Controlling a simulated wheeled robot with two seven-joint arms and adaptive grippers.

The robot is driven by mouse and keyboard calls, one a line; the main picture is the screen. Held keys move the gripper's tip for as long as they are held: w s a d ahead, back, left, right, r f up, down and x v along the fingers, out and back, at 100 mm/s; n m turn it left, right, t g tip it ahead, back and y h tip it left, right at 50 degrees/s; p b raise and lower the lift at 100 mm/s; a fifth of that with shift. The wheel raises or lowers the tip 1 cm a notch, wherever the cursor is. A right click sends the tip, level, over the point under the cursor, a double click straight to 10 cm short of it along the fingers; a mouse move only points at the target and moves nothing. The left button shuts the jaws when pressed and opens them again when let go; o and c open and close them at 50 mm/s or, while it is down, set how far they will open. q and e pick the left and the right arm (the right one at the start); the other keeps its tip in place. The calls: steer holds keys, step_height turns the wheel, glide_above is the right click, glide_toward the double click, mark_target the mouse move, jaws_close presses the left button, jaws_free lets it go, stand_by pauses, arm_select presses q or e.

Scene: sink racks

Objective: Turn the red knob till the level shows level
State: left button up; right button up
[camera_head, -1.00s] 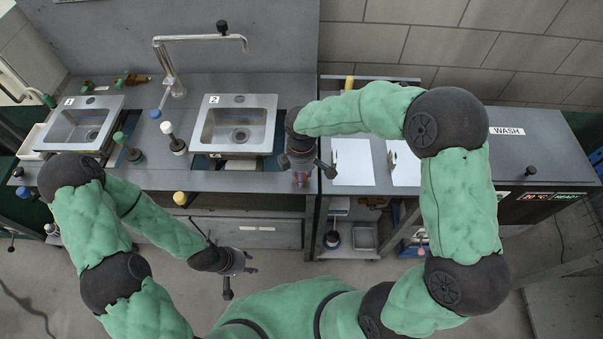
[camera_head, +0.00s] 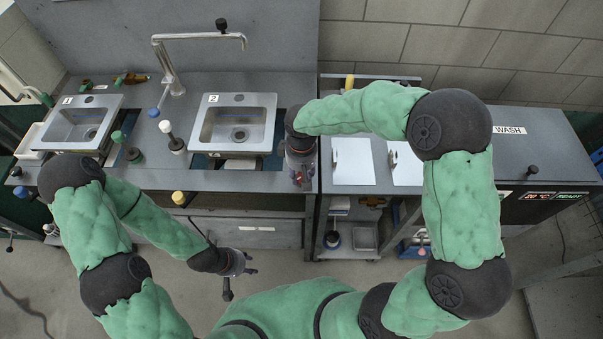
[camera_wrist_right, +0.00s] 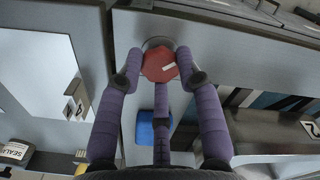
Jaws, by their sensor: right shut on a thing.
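The red knob (camera_wrist_right: 160,66) has a pale mark on its face and sits on a grey surface at the upper middle of the right wrist view. My right gripper (camera_wrist_right: 157,76) has its purple fingers around the knob and is shut on it. In the head view my right gripper (camera_head: 301,178) points down at the counter's front edge, right of sink 2, and hides the knob. My left gripper (camera_head: 240,271) hangs empty, with fingers apart, in front of the counter. I cannot make out the level in either view.
Sink 2 (camera_head: 202,132) and sink 1 (camera_head: 57,134) are set in the counter, with a tall faucet (camera_head: 169,72) behind. A blue block (camera_wrist_right: 144,127) is near the knob. White sheets (camera_head: 352,160) lie right of my right gripper. The floor in front is clear.

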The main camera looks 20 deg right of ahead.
mark_target(302, 176)
steer(key=shift+r+m, duration=0.1)
steer(key=shift+m, duration=1.5)
steer(key=shift+w+m, duration=0.1)
steer(key=shift+m, duration=0.2)
steer(key=o, duration=1.2)
steer(key=shift+b, duration=0.3)
steer(key=shift+c, duration=0.2)
step_height(302, 176, up, 12)
